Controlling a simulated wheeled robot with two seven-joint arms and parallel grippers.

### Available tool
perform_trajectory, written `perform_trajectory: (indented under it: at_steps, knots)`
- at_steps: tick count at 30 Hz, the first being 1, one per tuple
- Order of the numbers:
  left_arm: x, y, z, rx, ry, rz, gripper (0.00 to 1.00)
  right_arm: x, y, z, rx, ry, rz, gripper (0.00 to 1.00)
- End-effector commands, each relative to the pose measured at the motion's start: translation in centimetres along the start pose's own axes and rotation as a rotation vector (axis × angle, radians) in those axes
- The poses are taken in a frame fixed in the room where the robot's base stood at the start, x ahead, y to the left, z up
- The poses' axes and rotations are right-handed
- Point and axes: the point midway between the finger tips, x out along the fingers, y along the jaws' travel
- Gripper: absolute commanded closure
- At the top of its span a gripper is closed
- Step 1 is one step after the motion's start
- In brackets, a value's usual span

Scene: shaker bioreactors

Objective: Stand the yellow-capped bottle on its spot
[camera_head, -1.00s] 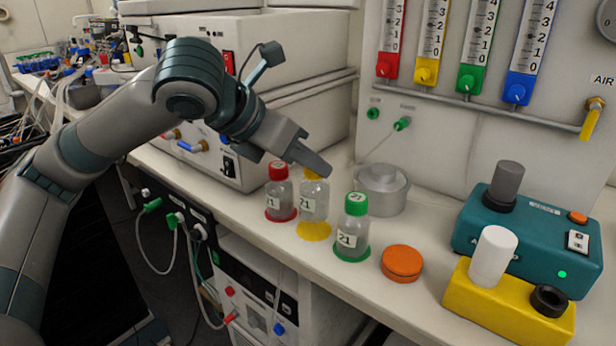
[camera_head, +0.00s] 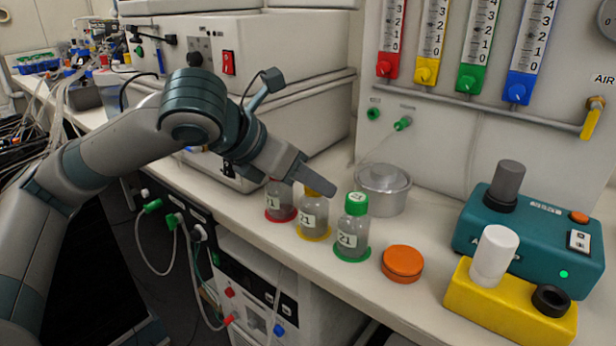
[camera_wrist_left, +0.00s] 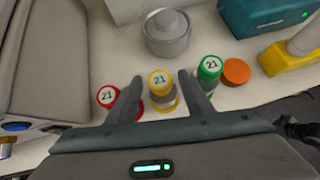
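The yellow-capped bottle (camera_head: 312,214) is upright on the yellow disc (camera_head: 314,237), between the red-capped bottle (camera_head: 279,199) and the green-capped bottle (camera_head: 353,235). My left gripper (camera_head: 326,198) is at its cap and partly hides its upper part in the head view. In the left wrist view, the two fingers (camera_wrist_left: 160,82) are on either side of the yellow cap (camera_wrist_left: 160,78), with a visible gap on both sides, so the gripper looks open around the bottle. My right gripper is not in view.
The red-capped and green-capped bottles stand close on both sides, on red and green discs. An orange lid (camera_head: 402,262) and a round metal pot (camera_head: 382,189) are to the right. Farther right are a teal device (camera_head: 535,240) and a yellow block (camera_head: 510,312). The bench front edge is close.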

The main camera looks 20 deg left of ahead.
Motion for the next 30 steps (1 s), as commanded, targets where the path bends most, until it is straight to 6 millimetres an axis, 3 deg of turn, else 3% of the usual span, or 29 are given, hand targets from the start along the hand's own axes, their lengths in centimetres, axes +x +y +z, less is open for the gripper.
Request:
perform_trajectory:
  at_steps: [6,11,24,30]
  knots:
    - [-0.2,0.0,0.2,0.000,-0.001,0.000,0.54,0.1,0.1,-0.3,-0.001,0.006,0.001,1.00]
    - [-1.6,0.0,0.3,0.001,-0.002,0.001,0.54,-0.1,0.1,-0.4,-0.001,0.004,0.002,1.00]
    - [-8.9,0.1,0.4,0.001,-0.004,0.002,0.54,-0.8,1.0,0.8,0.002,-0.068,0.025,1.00]
    - [-11.4,0.1,0.3,-0.001,-0.001,0.002,0.54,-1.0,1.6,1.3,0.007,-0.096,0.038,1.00]
